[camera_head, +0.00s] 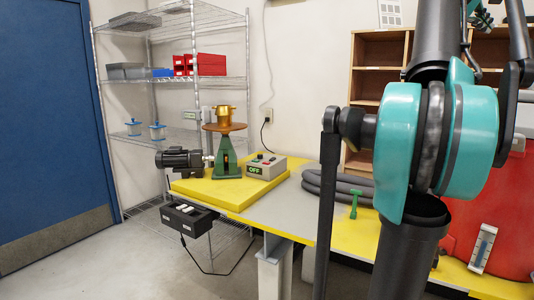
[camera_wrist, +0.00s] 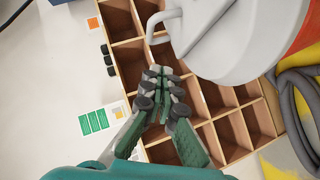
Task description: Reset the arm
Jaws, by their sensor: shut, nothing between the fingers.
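My gripper (camera_wrist: 160,72) is shut and empty in the wrist view, its green and grey fingers together in front of the wooden cubbyhole shelf (camera_wrist: 132,64). In the head view, part of my gripper (camera_head: 481,14) shows at the top right edge. My teal and black arm (camera_head: 398,150) is raised and folded, filling the right side of the head view. It hides part of the shelf and table behind it.
A yellow and grey table (camera_head: 285,212) carries a green stand with a brass part (camera_head: 224,150), a control box (camera_head: 264,165), a coiled grey hose (camera_head: 338,187) and a red object (camera_head: 512,215). A wire rack (camera_head: 150,78) stands behind. A large grey object (camera_wrist: 235,40) is close to my gripper.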

